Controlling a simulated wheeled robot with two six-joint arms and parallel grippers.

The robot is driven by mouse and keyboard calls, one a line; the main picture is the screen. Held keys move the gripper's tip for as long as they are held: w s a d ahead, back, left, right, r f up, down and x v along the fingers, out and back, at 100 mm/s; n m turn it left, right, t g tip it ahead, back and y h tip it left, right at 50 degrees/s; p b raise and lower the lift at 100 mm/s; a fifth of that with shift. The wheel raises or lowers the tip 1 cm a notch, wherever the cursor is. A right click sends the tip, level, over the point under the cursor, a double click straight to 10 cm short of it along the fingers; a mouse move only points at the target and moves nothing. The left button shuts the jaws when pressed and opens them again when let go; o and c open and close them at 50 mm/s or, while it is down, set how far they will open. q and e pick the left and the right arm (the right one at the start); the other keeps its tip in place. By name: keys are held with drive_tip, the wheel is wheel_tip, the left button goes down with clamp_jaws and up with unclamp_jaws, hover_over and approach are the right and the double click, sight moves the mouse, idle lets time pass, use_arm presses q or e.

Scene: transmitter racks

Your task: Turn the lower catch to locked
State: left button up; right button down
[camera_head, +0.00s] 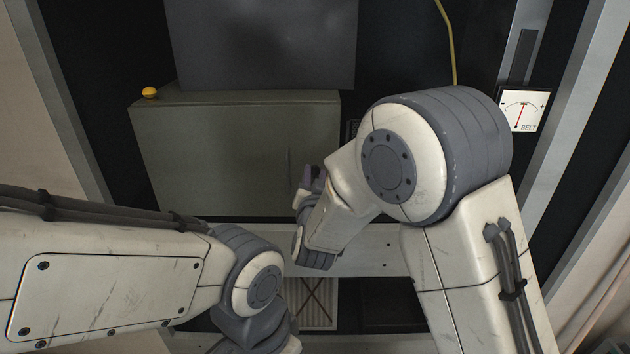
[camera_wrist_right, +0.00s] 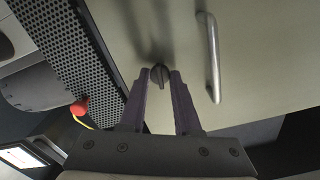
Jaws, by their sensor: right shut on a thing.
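A small dark catch (camera_wrist_right: 159,75) sits on a grey-green door (camera_wrist_right: 255,70), and its pointed grip runs roughly up and down in the right wrist view. My right gripper (camera_wrist_right: 160,79) has its two dark purple fingers on either side of the catch, shut on it. In the head view the catch is hidden behind my right wrist, and only a bit of the right gripper (camera_head: 313,178) shows at the front of the grey-green cabinet (camera_head: 220,150). My left arm comes in at lower left; its gripper is out of view.
A metal bar handle (camera_wrist_right: 211,57) stands beside the catch on the door. A perforated dark panel (camera_wrist_right: 75,55) and a red knob (camera_wrist_right: 79,107) lie to the left. In the head view, a yellow knob (camera_head: 149,92) sits on the cabinet top and a BELT meter (camera_head: 522,111) at right.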

drive_tip(key=m+b, duration=0.4)
drive_tip(key=b, duration=0.1)
drive_tip(key=m+b, duration=0.5)
drive_tip(key=b, duration=0.1)
drive_tip(key=m+b, duration=0.4)
drive_tip(key=b, duration=0.1)
drive_tip(key=shift+d+f, duration=0.1)
drive_tip(key=shift+f, duration=0.2)
drive_tip(key=shift+r+m+b, duration=0.15)
drive_tip(key=shift+m+b, duration=1.65)
drive_tip(key=shift+m, duration=0.1)
drive_tip(key=c, duration=0.6)
unclamp_jaws()
drive_tip(key=shift+s+p, duration=0.7)
drive_tip(key=shift+s, duration=4.55)
